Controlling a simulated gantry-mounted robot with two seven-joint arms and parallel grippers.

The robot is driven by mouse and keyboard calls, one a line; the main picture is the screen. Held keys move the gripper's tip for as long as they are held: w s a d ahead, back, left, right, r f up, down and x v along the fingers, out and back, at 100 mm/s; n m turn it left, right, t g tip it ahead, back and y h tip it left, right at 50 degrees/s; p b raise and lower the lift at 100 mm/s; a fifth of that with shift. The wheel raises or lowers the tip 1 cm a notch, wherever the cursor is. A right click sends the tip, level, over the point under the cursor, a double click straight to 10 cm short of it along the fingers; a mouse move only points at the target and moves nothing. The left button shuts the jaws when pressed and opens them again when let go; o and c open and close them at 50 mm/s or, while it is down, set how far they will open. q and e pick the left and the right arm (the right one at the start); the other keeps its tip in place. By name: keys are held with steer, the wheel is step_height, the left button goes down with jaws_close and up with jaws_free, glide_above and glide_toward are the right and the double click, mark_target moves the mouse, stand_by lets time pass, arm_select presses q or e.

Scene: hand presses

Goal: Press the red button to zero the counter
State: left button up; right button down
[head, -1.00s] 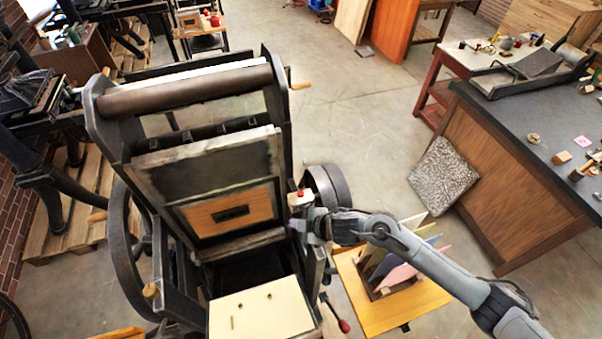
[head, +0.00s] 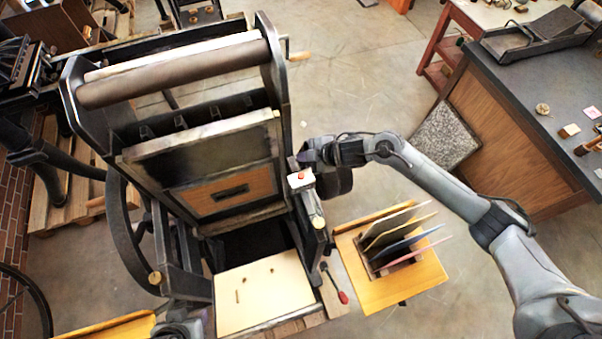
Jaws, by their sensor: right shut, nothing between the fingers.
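A small white counter box (head: 300,183) sits on the right side of the black hand press (head: 283,130). Its red button (head: 302,175) faces up and is uncovered. My right gripper (head: 308,158) is shut and empty, just beyond the button in the picture. Its fingertips are small and dark here, and I cannot tell whether they touch the box. A grey part at the bottom edge looks like my left arm; its gripper is not in view.
A yellow side table (head: 425,280) with a rack of coloured sheets (head: 395,240) stands right of the press. A dark-topped counter (head: 530,100) is at right. Open floor lies between.

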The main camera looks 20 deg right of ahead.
steer(key=b, duration=0.6)
glide_above(303, 177)
step_height(303, 177, down, 6)
steer(key=shift+d+f, duration=0.1)
steer(key=shift+f, duration=0.05)
step_height(303, 177, down, 2)
steer(key=shift+f+b, duration=0.1)
steer(key=shift+b, duration=0.65)
steer(key=shift+f, duration=0.15)
stand_by(0.7)
steer(key=shift+f, duration=0.1)
stand_by(0.3)
steer(key=shift+f+b, duration=0.3)
